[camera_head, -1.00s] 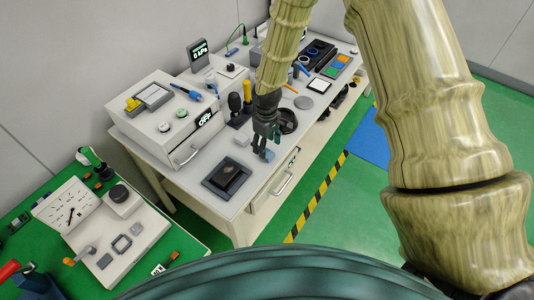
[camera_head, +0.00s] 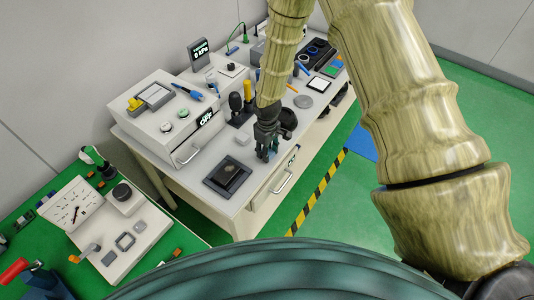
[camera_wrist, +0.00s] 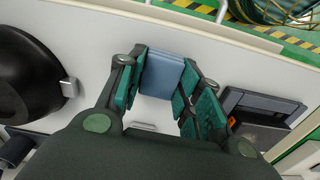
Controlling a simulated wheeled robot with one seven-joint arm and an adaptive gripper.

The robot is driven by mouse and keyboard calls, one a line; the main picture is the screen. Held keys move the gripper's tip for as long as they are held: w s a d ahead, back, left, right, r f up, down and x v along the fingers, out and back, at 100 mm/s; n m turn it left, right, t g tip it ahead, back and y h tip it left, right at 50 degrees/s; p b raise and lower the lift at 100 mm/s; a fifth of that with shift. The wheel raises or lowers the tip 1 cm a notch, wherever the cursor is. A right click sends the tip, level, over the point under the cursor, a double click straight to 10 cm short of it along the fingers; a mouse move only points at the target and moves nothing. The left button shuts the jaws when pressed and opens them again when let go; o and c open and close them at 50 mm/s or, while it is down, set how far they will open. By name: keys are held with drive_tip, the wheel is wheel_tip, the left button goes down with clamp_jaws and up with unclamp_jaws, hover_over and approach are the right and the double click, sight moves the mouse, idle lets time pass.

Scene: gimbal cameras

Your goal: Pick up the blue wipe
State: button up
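The blue wipe (camera_wrist: 163,73) is a small, flat, light-blue folded square on the white worktop in the wrist view. It lies between the two green-padded fingers of my gripper (camera_wrist: 165,60), which are spread on either side of it. The fingers are very close to its side edges; whether they touch it is hard to tell. In the head view my gripper (camera_head: 266,153) points down at the worktop near its front edge, and the wipe is mostly hidden by the fingers.
A dark square tray (camera_head: 227,177) stands left of my gripper, and a round black object (camera_head: 287,121) behind it. A white drawer unit (camera_head: 185,135) is at the back left. The worktop (camera_wrist: 225,55) ends just beyond the wipe in the wrist view.

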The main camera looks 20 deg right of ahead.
idle(0.4)
drive_tip(key=shift+r+b, duration=0.6)
drive_tip(key=shift+r, duration=0.15)
drive_tip(key=shift+r+b, duration=0.5)
drive_tip(key=shift+r, duration=0.35)
drive_tip(key=s+a+b, duration=0.1)
drive_tip(key=s+a, duration=0.1)
drive_tip(key=s, duration=0.3)
drive_tip(key=s+a+r+b, duration=0.1)
drive_tip(key=s+a+b, duration=0.1)
drive_tip(key=s, duration=0.3)
drive_tip(key=s+a+b, duration=0.2)
drive_tip(key=s, duration=0.3)
drive_tip(key=shift+r, duration=0.4)
